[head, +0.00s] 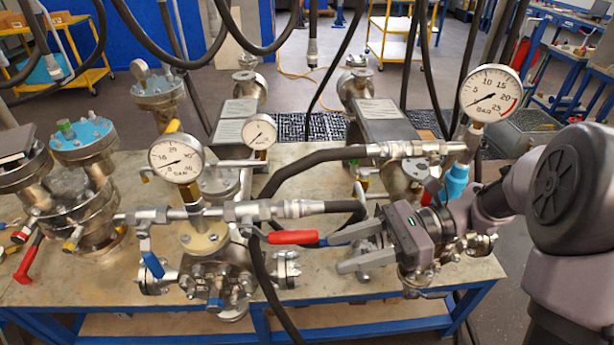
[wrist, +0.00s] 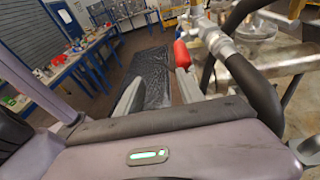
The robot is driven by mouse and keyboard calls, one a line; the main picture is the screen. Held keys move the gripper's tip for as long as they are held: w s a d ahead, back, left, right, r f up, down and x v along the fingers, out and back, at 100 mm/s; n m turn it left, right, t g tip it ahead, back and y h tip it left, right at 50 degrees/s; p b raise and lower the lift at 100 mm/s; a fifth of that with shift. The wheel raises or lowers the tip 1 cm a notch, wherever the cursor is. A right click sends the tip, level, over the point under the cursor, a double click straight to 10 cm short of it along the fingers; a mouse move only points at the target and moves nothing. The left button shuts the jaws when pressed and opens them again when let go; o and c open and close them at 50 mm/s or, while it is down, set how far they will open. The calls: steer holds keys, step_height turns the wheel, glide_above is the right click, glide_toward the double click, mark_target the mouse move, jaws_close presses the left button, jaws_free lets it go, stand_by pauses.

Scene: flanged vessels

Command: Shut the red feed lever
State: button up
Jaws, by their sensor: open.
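A lever with a red grip (head: 293,237) sticks out to the right from the valve under the middle gauge, lying roughly level. My gripper (head: 334,254) is open, its fingers pointing left, just right of that red grip. The upper finger's tip is close to the grip's free end; I cannot tell whether they touch. In the wrist view, the red grip (wrist: 181,54) shows just beyond the tip of the right finger, and nothing is between the fingers (wrist: 157,80). A second red lever (head: 28,262) hangs tilted at the far left. No label tells which is the feed lever.
A blue lever (head: 152,264) hangs left of the middle vessel. Black hoses (head: 312,158) loop close behind the red grip and down past the table front. Pressure gauges (head: 176,158) stand above the pipes. A flanged vessel (head: 80,190) stands at left.

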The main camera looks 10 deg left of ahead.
mark_target(288, 238)
steer(key=w+m+t+y, duration=0.1)
steer(key=w+m+y, duration=0.2)
steer(key=w, duration=0.1)
steer(key=b+x, duration=0.1)
steer(key=x, duration=0.4)
steer(key=b+x, duration=0.1)
steer(key=x, duration=0.5)
steer(key=shift+s+a+f, duration=0.1)
steer(key=shift+s+f, duration=0.05)
steer(key=shift+f, duration=0.05)
jaws_close()
stand_by(0.6)
